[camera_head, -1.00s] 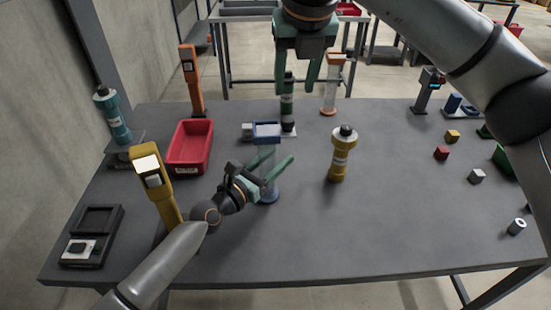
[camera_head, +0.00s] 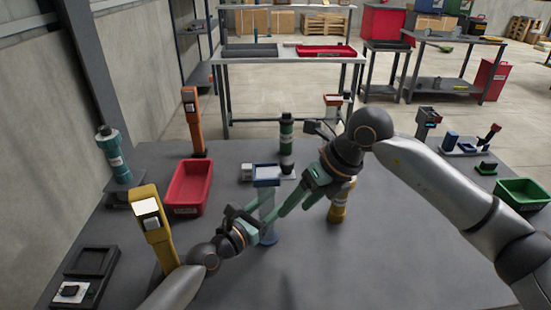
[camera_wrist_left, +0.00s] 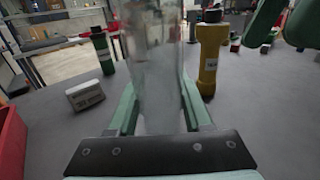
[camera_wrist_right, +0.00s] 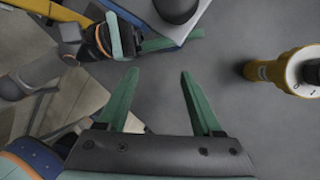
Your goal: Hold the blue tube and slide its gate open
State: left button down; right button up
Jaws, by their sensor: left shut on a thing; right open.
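The blue tube (camera_head: 267,206) is a clear upright cylinder with a blue head and a blue base, left of centre on the table. A pale plate with a dark knob (camera_head: 288,168) shows at the right of its head; the knob also appears at the top of the right wrist view (camera_wrist_right: 175,8). My left gripper (camera_head: 262,216) is shut on the clear body, which fills the middle of the left wrist view (camera_wrist_left: 155,70). My right gripper (camera_head: 294,208) is open and empty, pointing down-left, just right of the tube; its fingers are apart in the right wrist view (camera_wrist_right: 160,72).
A yellow tube (camera_head: 338,207) stands close behind my right gripper, partly hidden. A red bin (camera_head: 188,188), an orange post (camera_head: 194,125) and a yellow post (camera_head: 152,225) are to the left. A green bottle (camera_head: 286,133) stands behind.

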notch_tip(320, 180, down, 2)
jog(key=y, duration=0.1)
jog(key=n+t+y, duration=0.4)
jog(key=t+y, duration=0.3)
jog(key=t, duration=0.3)
send_near(282, 161)
jog(key=w, duration=0.1)
jog(key=x, duration=1.1)
jog(key=shift+w+a+f, duration=0.15)
jog(key=shift+a+f, duration=0.15)
jog(key=shift+f, duration=0.05)
jog(key=shift+c, duration=0.2)
grip_shut()
jog(key=shift+d, duration=0.1)
